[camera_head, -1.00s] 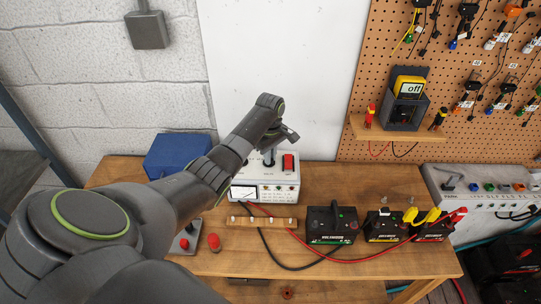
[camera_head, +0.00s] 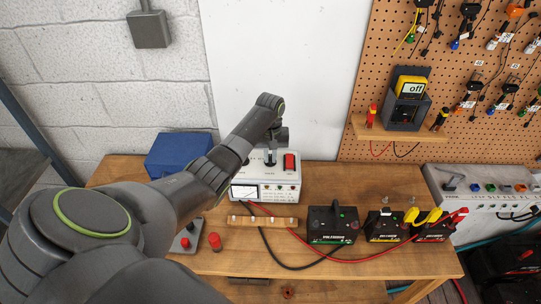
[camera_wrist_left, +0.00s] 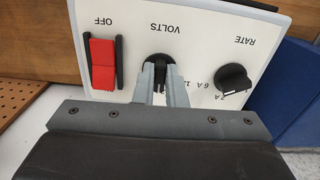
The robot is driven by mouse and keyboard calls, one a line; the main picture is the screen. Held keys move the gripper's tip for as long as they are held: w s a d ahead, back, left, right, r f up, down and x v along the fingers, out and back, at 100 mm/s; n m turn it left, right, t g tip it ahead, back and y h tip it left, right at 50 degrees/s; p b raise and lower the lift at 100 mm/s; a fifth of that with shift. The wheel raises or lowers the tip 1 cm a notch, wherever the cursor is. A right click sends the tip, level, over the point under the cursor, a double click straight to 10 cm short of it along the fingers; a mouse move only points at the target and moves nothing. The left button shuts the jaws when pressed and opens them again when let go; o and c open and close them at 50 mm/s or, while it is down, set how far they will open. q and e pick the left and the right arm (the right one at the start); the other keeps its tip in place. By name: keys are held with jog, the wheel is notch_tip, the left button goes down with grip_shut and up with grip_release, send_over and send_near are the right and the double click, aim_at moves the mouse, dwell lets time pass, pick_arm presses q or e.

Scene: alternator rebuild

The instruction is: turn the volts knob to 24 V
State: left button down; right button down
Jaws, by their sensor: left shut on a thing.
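The charger (camera_head: 266,188) is a white box with a meter on its front, standing at the back of the wooden bench. Its top panel shows in the left wrist view (camera_wrist_left: 205,30), upside down. The black volts knob (camera_wrist_left: 158,62) sits below the VOLTS label there. My left gripper (camera_wrist_left: 160,75) is shut on this knob, one grey finger on each side. The fingers hide part of the scale, so I cannot read the setting. In the head view my left gripper (camera_head: 270,157) is above the charger. My right gripper is not in view.
A red OFF switch (camera_wrist_left: 103,62) and a black RATE knob (camera_wrist_left: 233,78) flank the volts knob. A blue box (camera_head: 178,153) stands left of the charger. Several black batteries (camera_head: 332,224) stand to the right, with red and black cables across the bench (camera_head: 180,257).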

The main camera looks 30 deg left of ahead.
pick_arm(q)
jog(key=shift+m, duration=0.3)
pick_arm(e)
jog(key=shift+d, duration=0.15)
pick_arm(q)
jog(key=c, duration=1.5)
grip_release()
